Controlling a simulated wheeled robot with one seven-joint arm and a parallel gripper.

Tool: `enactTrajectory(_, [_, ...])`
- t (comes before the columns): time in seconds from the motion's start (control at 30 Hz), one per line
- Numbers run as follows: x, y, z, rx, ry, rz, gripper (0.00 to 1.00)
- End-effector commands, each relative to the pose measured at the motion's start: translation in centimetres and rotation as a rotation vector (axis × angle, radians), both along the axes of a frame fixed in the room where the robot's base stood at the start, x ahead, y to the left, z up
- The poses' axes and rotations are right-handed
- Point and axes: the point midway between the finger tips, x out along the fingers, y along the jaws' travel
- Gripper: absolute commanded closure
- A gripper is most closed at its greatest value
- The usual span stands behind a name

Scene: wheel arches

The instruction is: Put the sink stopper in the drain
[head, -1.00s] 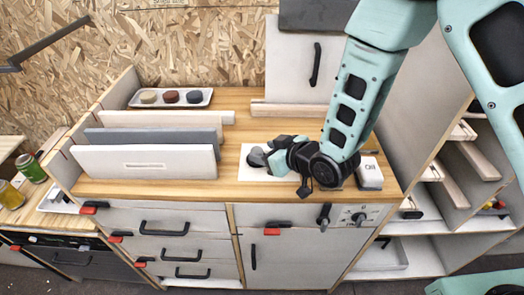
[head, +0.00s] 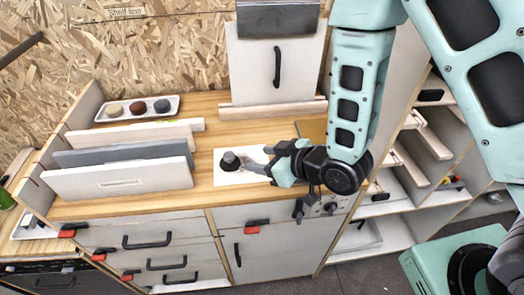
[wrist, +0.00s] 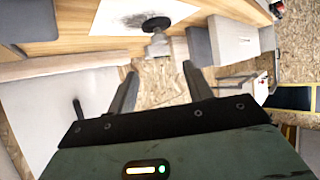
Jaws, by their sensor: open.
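A dark round knob-like piece, which looks like the sink stopper (head: 231,161), stands on a white plate (head: 228,179) on the wooden worktop. In the wrist view the stopper (wrist: 156,24) shows as a dark disc with a grey stem, beyond my fingertips. My gripper (head: 257,167) is low over the plate, just right of the stopper. In the wrist view my gripper (wrist: 160,70) has its fingers apart with nothing between them. I see no open drain hole, and cannot tell whether the stopper sits in one.
Upright white and grey panels (head: 120,178) stand left of the plate. A tray (head: 101,117) with three round pieces lies behind them. A white board with a black handle (head: 277,67) stands at the back. Drawers (head: 150,242) are below the worktop.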

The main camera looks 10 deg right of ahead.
Motion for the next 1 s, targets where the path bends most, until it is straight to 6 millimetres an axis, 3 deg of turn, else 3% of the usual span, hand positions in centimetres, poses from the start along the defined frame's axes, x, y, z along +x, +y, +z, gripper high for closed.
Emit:
enactTrajectory(0.27, [-0.1, 0.0, 0.4, -0.021, 0.022, -0.002, 0.49])
enactTrajectory(0.47, [-1.4, 0.2, 2.6, -0.145, 0.167, -0.014, 0.49])
enactTrajectory(0.67, [-5.6, -0.8, 6.0, -0.311, 0.381, -0.031, 0.49])
enactTrajectory(1.0, [-16.4, -4.7, 12.3, -0.573, 0.714, -0.045, 0.49])
